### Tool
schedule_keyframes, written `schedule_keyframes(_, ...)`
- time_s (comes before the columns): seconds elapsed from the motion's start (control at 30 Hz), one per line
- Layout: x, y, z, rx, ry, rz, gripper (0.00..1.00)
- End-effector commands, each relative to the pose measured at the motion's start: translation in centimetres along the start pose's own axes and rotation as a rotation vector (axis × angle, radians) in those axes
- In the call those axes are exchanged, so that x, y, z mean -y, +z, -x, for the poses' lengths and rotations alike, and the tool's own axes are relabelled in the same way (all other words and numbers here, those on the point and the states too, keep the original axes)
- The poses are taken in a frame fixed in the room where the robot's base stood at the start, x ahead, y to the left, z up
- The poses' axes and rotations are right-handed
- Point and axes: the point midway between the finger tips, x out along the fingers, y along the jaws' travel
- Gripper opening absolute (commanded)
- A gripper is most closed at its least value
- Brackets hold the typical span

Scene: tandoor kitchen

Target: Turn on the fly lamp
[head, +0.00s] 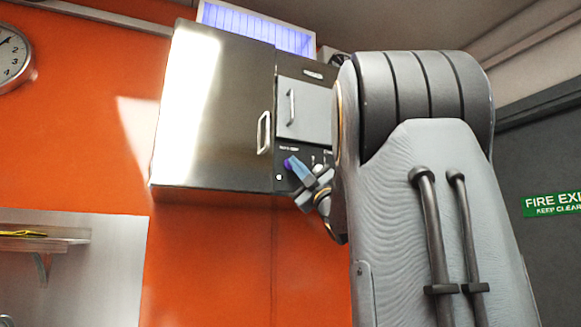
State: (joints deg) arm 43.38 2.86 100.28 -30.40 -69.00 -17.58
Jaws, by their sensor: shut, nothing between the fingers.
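The fly lamp (258,30) is a white-framed unit on top of the dark wall cabinet, with a violet-blue glow behind its grid. A dark control panel (284,152) with small white labels and a few small knobs or switches is at the cabinet's lower right. My gripper (291,165) is shut and empty in front of this panel, its tips looking bluish. I cannot tell whether the tips touch a control. My gripper and arm hide part of the panel and the cabinet's right side.
The dark cabinet (215,110) has a tall door with a handle; a smaller grey door (304,106) is beside it. A clock (12,58) and a metal shelf (45,238) are at left. A green fire exit sign (552,204) is on the right. Open orange wall lies below the cabinet.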

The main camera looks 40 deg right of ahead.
Motion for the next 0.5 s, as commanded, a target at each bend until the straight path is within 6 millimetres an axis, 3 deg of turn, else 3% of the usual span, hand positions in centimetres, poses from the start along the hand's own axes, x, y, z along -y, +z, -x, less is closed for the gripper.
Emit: schedule_keyframes(0.5,-0.54,-0.55,0.81,-0.001,0.002,0.002,0.0)
